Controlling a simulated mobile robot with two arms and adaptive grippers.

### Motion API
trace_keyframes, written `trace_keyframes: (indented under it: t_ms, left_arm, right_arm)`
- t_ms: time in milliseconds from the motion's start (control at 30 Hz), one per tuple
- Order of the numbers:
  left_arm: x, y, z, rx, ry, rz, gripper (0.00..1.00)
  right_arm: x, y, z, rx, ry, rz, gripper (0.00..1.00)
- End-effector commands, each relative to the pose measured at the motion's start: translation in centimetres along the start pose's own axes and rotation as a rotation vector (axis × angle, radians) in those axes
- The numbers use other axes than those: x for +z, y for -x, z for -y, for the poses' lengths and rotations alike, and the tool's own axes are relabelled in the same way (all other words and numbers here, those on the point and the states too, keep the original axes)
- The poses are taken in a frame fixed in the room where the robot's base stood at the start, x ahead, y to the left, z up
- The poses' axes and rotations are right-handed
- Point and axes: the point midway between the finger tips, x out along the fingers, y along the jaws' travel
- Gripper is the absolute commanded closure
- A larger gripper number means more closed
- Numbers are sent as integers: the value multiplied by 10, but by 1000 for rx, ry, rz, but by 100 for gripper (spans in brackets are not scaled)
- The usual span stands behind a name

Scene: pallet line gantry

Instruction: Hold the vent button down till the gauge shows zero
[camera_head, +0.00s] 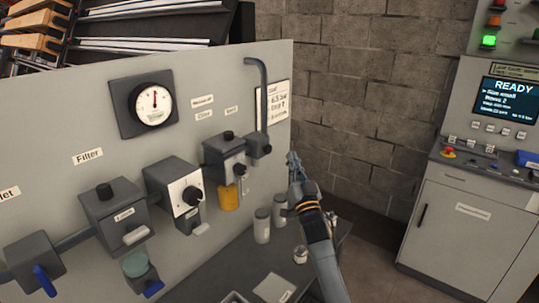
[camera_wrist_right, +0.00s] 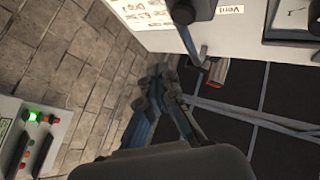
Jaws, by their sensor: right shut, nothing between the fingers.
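The round white gauge (camera_head: 154,104) sits in a dark square frame at the upper left of the panel. Its needle points about straight up; the numbers are too small to read. The label Vent (camera_head: 231,110) is right of the gauge, and also shows in the right wrist view (camera_wrist_right: 230,10). A small dark block (camera_head: 260,147) hangs under a bent pipe near the panel's right edge; I cannot make out clearly which part is the vent button. My right gripper (camera_head: 292,160) is shut and empty, just right of that block and apparently clear of it. My left gripper is out of view.
A filter block (camera_head: 113,213), a regulator with a black knob (camera_head: 192,195) and a yellow bowl (camera_head: 228,196) line the panel. Jars (camera_head: 262,225) stand on the shelf below. A control cabinet reading READY (camera_head: 513,100) stands at right. Free room lies before the brick wall.

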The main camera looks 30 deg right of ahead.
Motion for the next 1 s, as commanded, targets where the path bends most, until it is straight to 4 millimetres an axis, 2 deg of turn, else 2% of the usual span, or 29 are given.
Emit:
trace_keyframes:
  t_ms: [33,333,533,1000]
  left_arm:
    - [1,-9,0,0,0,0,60]
    - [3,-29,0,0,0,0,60]
    - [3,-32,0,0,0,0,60]
    - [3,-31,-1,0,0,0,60]
  right_arm:
    - [8,-4,4,0,-3,-2,100]
    - [24,-28,21,0,-1,0,100]
    - [26,-34,25,-1,1,1,100]
    - [25,-34,25,-1,1,1,100]
